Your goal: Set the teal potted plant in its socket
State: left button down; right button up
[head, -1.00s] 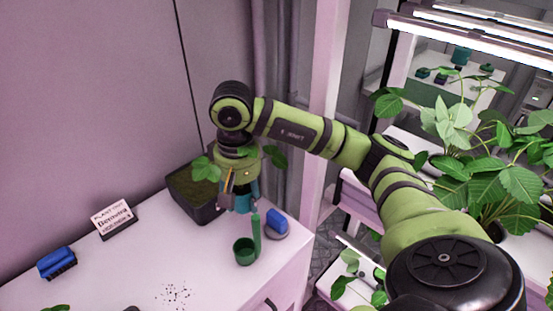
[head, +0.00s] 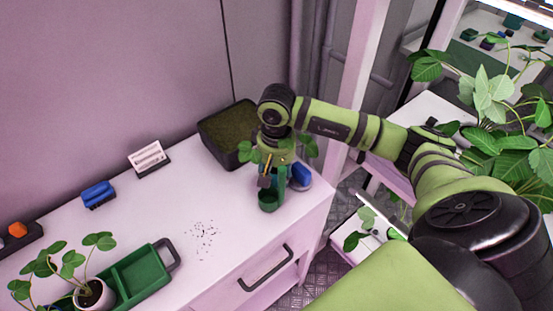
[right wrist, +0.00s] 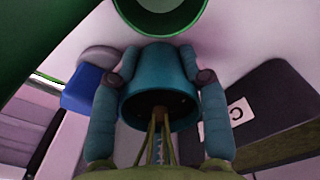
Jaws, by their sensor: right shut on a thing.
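The teal pot (right wrist: 160,70) is held between the two fingers of my right gripper (right wrist: 160,78), with the fingers along its sides. In the head view the teal pot (head: 281,180) shows partly, under my wrist (head: 272,183). The plant's green leaves (head: 308,147) stick out on both sides of the wrist. A dark green cup (head: 268,203) stands on the table just in front of the pot. In the right wrist view the cup's round rim (right wrist: 160,22) lies just beyond the pot; I cannot tell if they touch. My left gripper is out of view.
A dark planter with soil (head: 212,128) stands behind the wrist. A blue item (head: 301,175) lies on a round grey base to the right. A green tray (head: 137,275) and a white potted plant (head: 95,293) are at front left. The table middle holds only dark specks.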

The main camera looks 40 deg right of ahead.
jog(key=shift+f+b, duration=0.2)
jog(key=shift+b, duration=0.15)
jog(key=o, duration=1.3)
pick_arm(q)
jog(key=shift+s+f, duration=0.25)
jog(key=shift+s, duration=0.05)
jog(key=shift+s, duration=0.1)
pick_arm(e)
jog(key=shift+r, duration=0.1)
